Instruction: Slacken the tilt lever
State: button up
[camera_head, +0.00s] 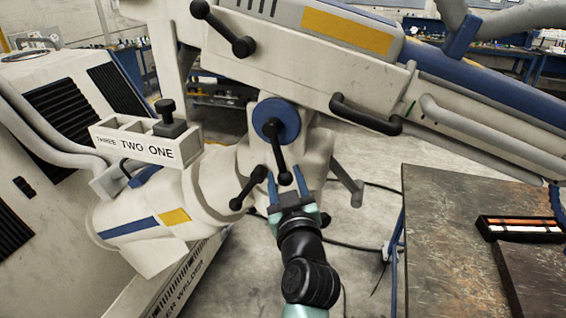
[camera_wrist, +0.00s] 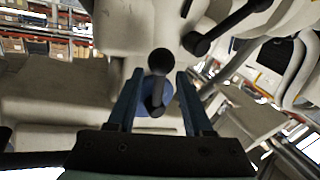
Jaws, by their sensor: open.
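Another black lever (camera_head: 249,187) is close to the left of my gripper, and one more (camera_head: 224,29) is higher up. A black handle (camera_head: 365,115) is on the beam. A worktable (camera_head: 450,215) stands right.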

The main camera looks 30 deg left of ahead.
aim_at(284, 173)
jog(key=shift+p+x, duration=0.35)
jog(key=shift+x, duration=1.2)
jog(key=shift+c, duration=0.2)
grip_shut()
